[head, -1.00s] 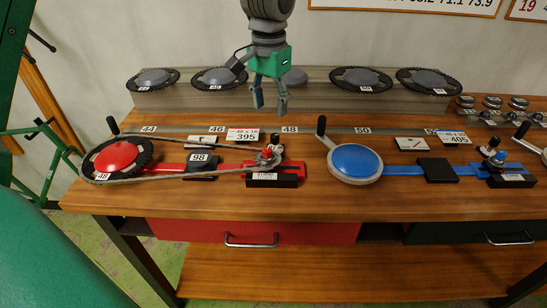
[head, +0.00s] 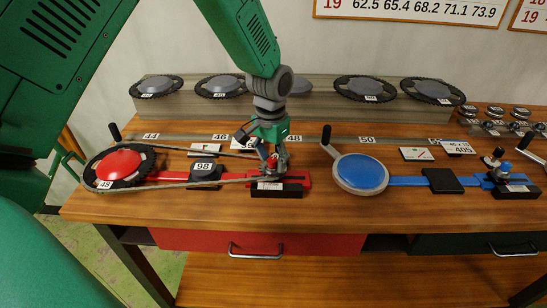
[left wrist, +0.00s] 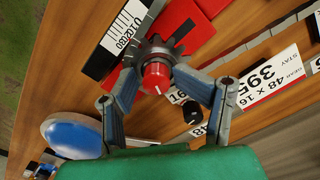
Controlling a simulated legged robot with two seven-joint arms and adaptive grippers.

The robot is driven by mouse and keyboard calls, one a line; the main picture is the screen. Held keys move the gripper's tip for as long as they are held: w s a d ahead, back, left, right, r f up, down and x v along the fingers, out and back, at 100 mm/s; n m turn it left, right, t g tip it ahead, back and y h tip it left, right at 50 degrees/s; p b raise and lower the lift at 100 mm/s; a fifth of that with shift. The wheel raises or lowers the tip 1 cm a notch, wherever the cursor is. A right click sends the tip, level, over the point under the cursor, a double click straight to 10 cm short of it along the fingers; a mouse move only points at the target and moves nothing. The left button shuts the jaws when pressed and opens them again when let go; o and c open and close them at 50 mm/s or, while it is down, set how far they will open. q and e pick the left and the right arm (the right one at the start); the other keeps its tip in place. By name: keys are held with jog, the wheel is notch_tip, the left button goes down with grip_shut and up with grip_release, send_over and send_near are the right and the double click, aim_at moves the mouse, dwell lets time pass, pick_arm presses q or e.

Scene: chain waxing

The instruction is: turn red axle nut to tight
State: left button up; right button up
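The red axle nut (left wrist: 156,77) is a round red knob with a white mark on top, above a small toothed cog at the right end of the red rig. My left gripper (head: 273,160) is down over it, pointing downward. In the left wrist view, the two fingers of my left gripper (left wrist: 157,70) stand on either side of the nut, open; I cannot tell whether they touch it. In the head view the gripper mostly hides the nut. The chain (head: 210,184) loops from the large ring with the red disc (head: 118,164) to the cog. My right gripper is not in view.
A blue rig with a blue disc (head: 360,172) stands to the right on the wooden bench (head: 330,207). A label card reading 395 (left wrist: 270,78) lies close beside the cog. Several chainrings (head: 220,85) rest on the grey rack behind.

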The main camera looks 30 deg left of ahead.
pick_arm(q)
jog(key=shift+w+a+f, duration=0.1)
jog(key=shift+a, duration=0.35)
jog(key=c, duration=0.6)
jog(key=shift+d, duration=0.2)
grip_shut()
jog(key=shift+d+r, duration=0.3)
jog(key=shift+d, duration=0.5)
jog(key=shift+a+r+n+p, duration=0.1)
jog(key=shift+a+n+p, duration=0.45)
jog(key=shift+n+p, duration=0.65)
jog(key=shift+d, duration=0.3)
jog(key=o, duration=0.6)
grip_release()
jog(key=shift+a+f, duration=0.2)
jog(key=shift+a, duration=0.05)
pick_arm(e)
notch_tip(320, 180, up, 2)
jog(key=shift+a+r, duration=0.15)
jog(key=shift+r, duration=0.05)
